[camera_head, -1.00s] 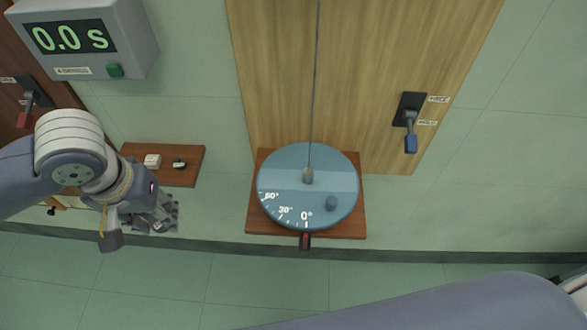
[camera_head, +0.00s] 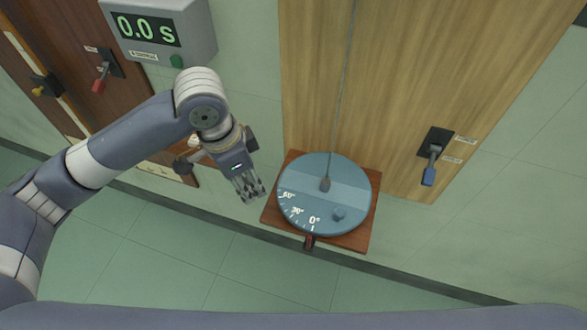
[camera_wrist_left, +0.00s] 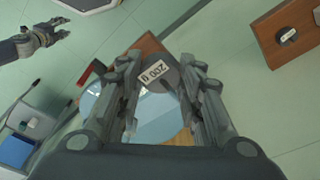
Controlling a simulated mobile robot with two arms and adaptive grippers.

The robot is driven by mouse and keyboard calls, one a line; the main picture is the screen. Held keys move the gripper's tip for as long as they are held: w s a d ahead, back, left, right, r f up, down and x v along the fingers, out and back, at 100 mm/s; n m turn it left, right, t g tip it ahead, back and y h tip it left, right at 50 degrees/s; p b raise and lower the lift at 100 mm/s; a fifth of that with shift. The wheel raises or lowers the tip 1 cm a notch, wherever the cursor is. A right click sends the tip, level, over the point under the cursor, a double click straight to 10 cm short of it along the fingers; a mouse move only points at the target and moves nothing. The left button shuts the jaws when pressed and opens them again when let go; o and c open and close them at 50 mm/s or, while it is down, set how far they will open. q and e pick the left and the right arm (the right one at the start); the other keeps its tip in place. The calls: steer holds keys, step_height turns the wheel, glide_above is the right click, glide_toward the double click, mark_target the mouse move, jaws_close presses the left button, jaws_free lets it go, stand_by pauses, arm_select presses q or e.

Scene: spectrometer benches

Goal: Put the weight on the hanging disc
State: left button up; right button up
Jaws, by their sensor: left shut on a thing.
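The hanging disc (camera_head: 322,170) is a blue disc with a degree scale, hung from a thin wire (camera_head: 344,80) above a brown wooden base (camera_head: 270,212). A small blue knob (camera_head: 338,214) stands on it. My left gripper (camera_head: 252,192) is just left of the disc in the head view, pointing down. In the left wrist view it (camera_wrist_left: 160,85) is shut on a round grey weight (camera_wrist_left: 153,72) labelled 200 g. The disc (camera_wrist_left: 165,125) shows beyond the weight, partly hidden by the fingers. My right gripper (camera_wrist_left: 40,40) shows small at upper left there; its jaws are unclear.
A timer box (camera_head: 160,30) reads 0.0 s. A blue-handled switch (camera_head: 430,170) is on the wooden wall panel. A red-handled lever (camera_head: 309,241) sticks out at the base's front. Another weight (camera_wrist_left: 288,36) lies on a small brown shelf (camera_wrist_left: 268,22).

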arm_select(q)
steer(key=p, duration=0.2)
glide_above(296, 180)
steer(key=shift+s+a+f, duration=0.15)
steer(key=shift+a+f, duration=0.1)
steer(key=shift+f, duration=0.2)
step_height(296, 180, down, 3)
steer(key=shift+r+p, duration=0.15)
steer(key=shift+p, duration=0.75)
steer(key=shift+f, duration=0.55)
arm_select(e)
step_height(296, 180, up, 4)
steer(key=shift+w+r, duration=0.1)
steer(key=shift+r, duration=0.15)
arm_select(q)
steer(key=o, duration=1.2)
arm_select(e)
steer(key=shift+d, duration=0.15)
steer(key=shift+d, duration=0.15)
